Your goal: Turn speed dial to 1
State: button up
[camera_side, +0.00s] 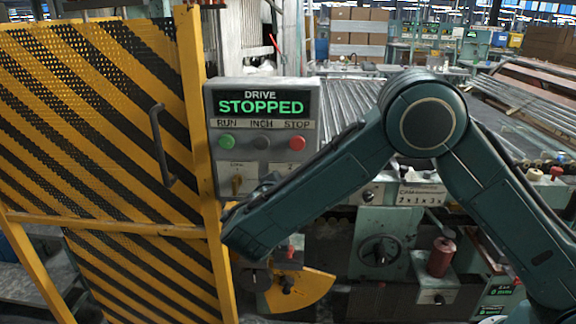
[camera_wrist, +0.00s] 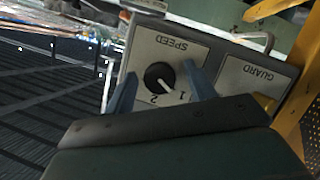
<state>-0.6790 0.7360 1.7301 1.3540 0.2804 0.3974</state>
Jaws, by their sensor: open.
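The speed dial (camera_wrist: 159,77) is a round black knob with a white pointer line, on a grey panel with an upside-down SPEED label in the wrist view. The numerals 1 and 2 show below it. The pointer slants down and right, seemingly between them; its exact setting is hard to tell. My gripper (camera_wrist: 160,72) is open, with one blue-grey finger on each side of the dial. I cannot tell whether either finger touches it. In the side view my arm hides the dial, and the fingers are not clear.
A GUARD panel (camera_wrist: 255,82) adjoins the speed panel. A yellow-and-black striped guard door (camera_side: 95,130) with a dark handle (camera_side: 160,145) stands close at left.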

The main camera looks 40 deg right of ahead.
jog(key=s+a+r+m+t+y, duration=0.2)
jog(key=s+a+r+m, duration=0.25)
jog(key=s+a, duration=0.45)
jog(key=shift+s+d+r+n+g+y, duration=0.65)
jog(key=shift+s+d+r+g+y, duration=0.3)
jog(key=shift+d, duration=2.15)
jog(key=shift+s+d+r+n+g+y, duration=0.6)
jog(key=shift+s+d+r+g+y, duration=0.3)
jog(key=shift+d, duration=2.15)
jog(key=s+d+r+n+y, duration=0.1)
jog(key=s+d+n+y, duration=0.1)
jog(key=s, duration=0.5)
jog(key=s+d+r+n+y, duration=0.1)
jog(key=s+d+n+y, duration=0.2)
jog(key=s, duration=0.4)
jog(key=shift+d+r, duration=0.3)
jog(key=shift+d, duration=0.05)
